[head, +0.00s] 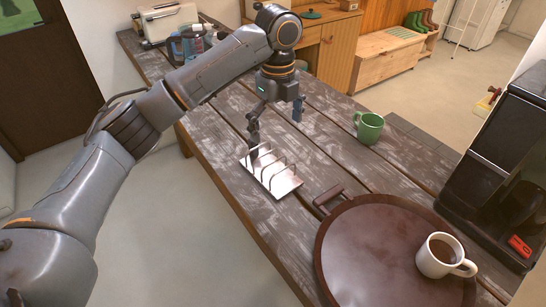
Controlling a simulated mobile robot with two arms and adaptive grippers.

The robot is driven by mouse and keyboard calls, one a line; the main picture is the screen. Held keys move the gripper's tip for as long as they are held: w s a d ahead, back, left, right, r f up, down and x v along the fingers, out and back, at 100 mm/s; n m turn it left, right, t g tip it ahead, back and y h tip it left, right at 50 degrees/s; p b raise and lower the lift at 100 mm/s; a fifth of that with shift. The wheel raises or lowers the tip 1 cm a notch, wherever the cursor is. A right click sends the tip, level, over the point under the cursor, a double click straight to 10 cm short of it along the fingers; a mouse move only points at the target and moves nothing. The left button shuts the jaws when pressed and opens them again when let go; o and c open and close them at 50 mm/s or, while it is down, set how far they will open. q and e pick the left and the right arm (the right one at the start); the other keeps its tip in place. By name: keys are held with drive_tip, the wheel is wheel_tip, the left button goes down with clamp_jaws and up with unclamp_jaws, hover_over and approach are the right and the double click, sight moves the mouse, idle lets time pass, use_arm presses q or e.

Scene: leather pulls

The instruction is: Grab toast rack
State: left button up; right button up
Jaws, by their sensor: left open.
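The toast rack (283,183) is a flat metal plate with several thin upright wire loops. It sits on the wooden table near its left edge. My left gripper (276,128) points down over the table, just beyond and above the rack. Its two fingers are spread apart, with nothing visible between them. The left finger's tip shows close to the rack's far end; I cannot tell whether it touches. My right gripper is not in view.
A round brown tray (350,260) with a white mug (437,257) lies right of the rack. A green mug (368,127) stands farther back. A black coffee machine (490,160) is at the right. Bottles (190,42) and a toaster (167,20) are at the far left end.

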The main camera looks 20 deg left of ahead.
use_arm(q)
drive_tip(key=p, duration=0.1)
hover_over(273, 164)
wheel_tip(273, 164, down, 6)
drive_tip(key=shift+w+r, duration=0.15)
drive_tip(key=shift+r, duration=0.1)
drive_tip(key=f, duration=0.1)
drive_tip(key=f+p, duration=0.2)
drive_tip(key=shift+w+f, duration=0.1)
drive_tip(key=shift+w, duration=0.15)
wheel_tip(273, 164, down, 2)
drive_tip(key=shift+a+f+p, duration=0.1)
drive_tip(key=shift+f+p, duration=0.05)
drive_tip(key=shift+p, duration=0.25)
drive_tip(key=shift+f, duration=0.25)
drive_tip(key=c, duration=1.2)
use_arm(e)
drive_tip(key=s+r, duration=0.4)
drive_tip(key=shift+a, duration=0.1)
